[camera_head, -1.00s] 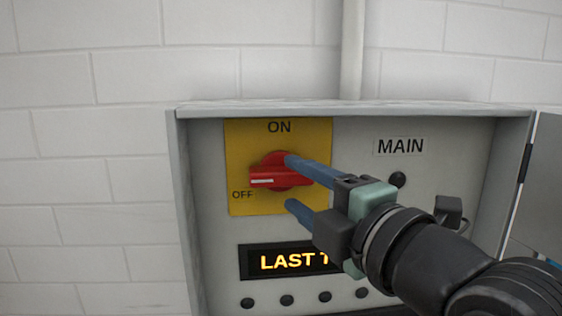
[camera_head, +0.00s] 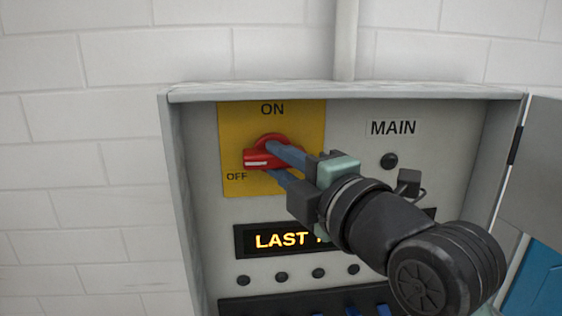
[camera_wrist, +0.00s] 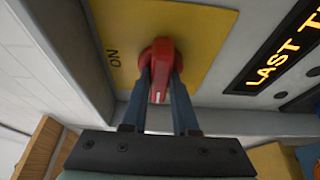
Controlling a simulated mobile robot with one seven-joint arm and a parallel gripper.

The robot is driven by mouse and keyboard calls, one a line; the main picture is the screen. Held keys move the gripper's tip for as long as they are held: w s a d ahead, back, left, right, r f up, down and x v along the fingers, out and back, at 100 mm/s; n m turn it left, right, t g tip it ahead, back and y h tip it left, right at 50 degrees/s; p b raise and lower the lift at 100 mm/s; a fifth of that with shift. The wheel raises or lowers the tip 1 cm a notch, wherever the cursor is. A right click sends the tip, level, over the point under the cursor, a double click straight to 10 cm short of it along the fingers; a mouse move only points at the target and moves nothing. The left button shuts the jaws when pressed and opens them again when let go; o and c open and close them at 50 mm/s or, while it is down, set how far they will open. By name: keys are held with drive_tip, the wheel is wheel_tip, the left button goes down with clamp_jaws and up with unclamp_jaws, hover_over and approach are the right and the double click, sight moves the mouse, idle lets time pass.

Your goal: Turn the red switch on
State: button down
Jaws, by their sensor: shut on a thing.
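The red switch (camera_head: 255,155) is a rotary knob on a yellow plate (camera_head: 236,122) inside a grey cabinet. ON is printed above it and OFF to its lower left. Its white-marked handle end points left, towards OFF. My gripper (camera_head: 271,160) reaches in from the lower right, one blue finger above the handle and one below. In the wrist view the red handle (camera_wrist: 160,62) sits between the two fingers, which are shut on it. The fingers and palm hide part of the knob's right side.
The cabinet (camera_head: 345,92) has its door (camera_head: 548,170) open at the right. Below the plate is a lit display (camera_head: 280,240) reading "LAST", partly hidden by my arm. Several black buttons (camera_head: 281,277) lie under it. A "MAIN" label (camera_head: 392,128) is at upper right.

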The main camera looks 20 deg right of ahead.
drive_tip(key=shift+f+m+b, duration=0.2)
drive_tip(key=shift+m+b, duration=0.1)
drive_tip(key=shift+b, duration=0.75)
drive_tip(key=m+t+b, duration=0.1)
drive_tip(key=m+b, duration=0.1)
drive_tip(key=b, duration=0.1)
drive_tip(key=shift+f+m, duration=0.2)
drive_tip(key=shift+m, duration=0.2)
drive_tip(key=m+t+b, duration=0.1)
drive_tip(key=m, duration=0.1)
drive_tip(key=m+h+b, duration=0.1)
drive_tip(key=m+b, duration=0.1)
drive_tip(key=m, duration=0.1)
drive_tip(key=shift+a+t, duration=0.15)
drive_tip(key=shift+t, duration=0.25)
drive_tip(key=m+h, duration=0.1)
drive_tip(key=m, duration=0.2)
drive_tip(key=m+t+h+b, duration=0.1)
drive_tip(key=m, duration=0.2)
drive_tip(key=shift+a+h, duration=0.1)
drive_tip(key=shift+h, duration=0.3)
drive_tip(key=m+h, duration=0.2)
drive_tip(key=m, duration=0.1)
drive_tip(key=m+h, duration=0.1)
drive_tip(key=m, duration=0.3)
drive_tip(key=shift+w+m+h, duration=0.1)
drive_tip(key=shift+m+h, duration=0.2)
drive_tip(key=shift+h, duration=0.1)
drive_tip(key=shift+m, duration=0.3)
